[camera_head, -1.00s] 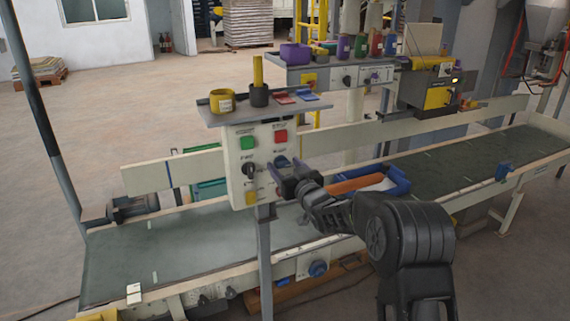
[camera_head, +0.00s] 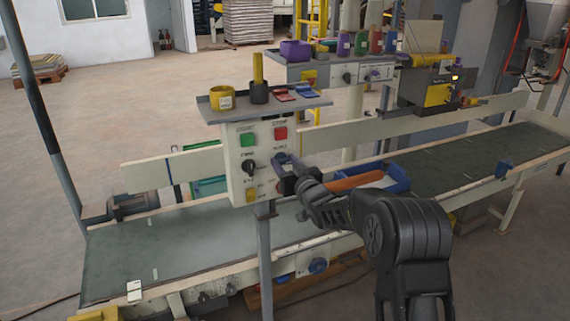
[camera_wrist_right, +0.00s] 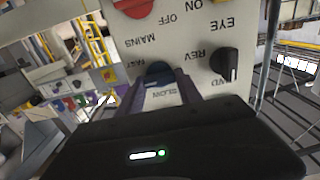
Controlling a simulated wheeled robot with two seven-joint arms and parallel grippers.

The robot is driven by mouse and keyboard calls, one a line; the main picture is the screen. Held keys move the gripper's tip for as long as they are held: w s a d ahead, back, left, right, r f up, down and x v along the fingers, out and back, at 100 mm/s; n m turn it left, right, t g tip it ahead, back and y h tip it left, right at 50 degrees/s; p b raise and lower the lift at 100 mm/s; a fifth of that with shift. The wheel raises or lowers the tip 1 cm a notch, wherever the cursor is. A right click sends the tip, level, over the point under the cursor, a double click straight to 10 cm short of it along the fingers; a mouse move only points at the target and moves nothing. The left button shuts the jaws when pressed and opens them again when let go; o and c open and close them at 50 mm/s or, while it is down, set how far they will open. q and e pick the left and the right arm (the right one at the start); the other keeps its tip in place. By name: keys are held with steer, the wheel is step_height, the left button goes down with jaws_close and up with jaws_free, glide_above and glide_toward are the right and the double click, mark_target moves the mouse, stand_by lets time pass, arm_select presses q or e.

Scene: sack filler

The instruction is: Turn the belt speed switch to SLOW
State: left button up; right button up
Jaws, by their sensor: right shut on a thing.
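The control panel (camera_head: 236,160) stands on a post in front of the conveyor. The belt speed switch is a blue knob (camera_wrist_right: 158,70) on the panel, with a SLOW label below it in the upside-down right wrist view. My right gripper (camera_head: 281,160) is at the panel, its jaws shut on the blue knob. The jaws (camera_wrist_right: 157,88) reach to either side of it in the wrist view. The gripper hides most of the knob in the head view, and I cannot read its pointer direction. My left gripper is not in view.
A black FWD/REV knob (camera_head: 249,166), a green button (camera_head: 248,139), a red button (camera_head: 280,133) and a yellow switch (camera_head: 251,194) sit close by. A shelf (camera_head: 262,107) with cups overhangs the panel. A blue tray (camera_head: 397,178) is on the belt behind my arm.

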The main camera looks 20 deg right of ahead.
steer(key=shift+c, duration=0.8)
steer(key=shift+f+n+b, duration=0.1)
steer(key=shift+n+b, duration=0.2)
steer(key=shift+b, duration=0.5)
steer(key=n+b, duration=0.5)
steer(key=b, duration=0.2)
steer(key=n+b, duration=0.5)
steer(key=b, duration=0.3)
steer(key=shift+a+f, duration=0.15)
steer(key=shift+f, duration=0.05)
steer(key=n+b, duration=0.2)
steer(key=n, duration=0.2)
steer(key=shift+b, duration=0.4)
steer(key=shift+r+n+b, duration=0.1)
steer(key=shift+n+b, duration=0.75)
steer(key=shift+n, duration=0.75)
steer(key=o, duration=1.4)
steer(key=shift+s, duration=0.1)
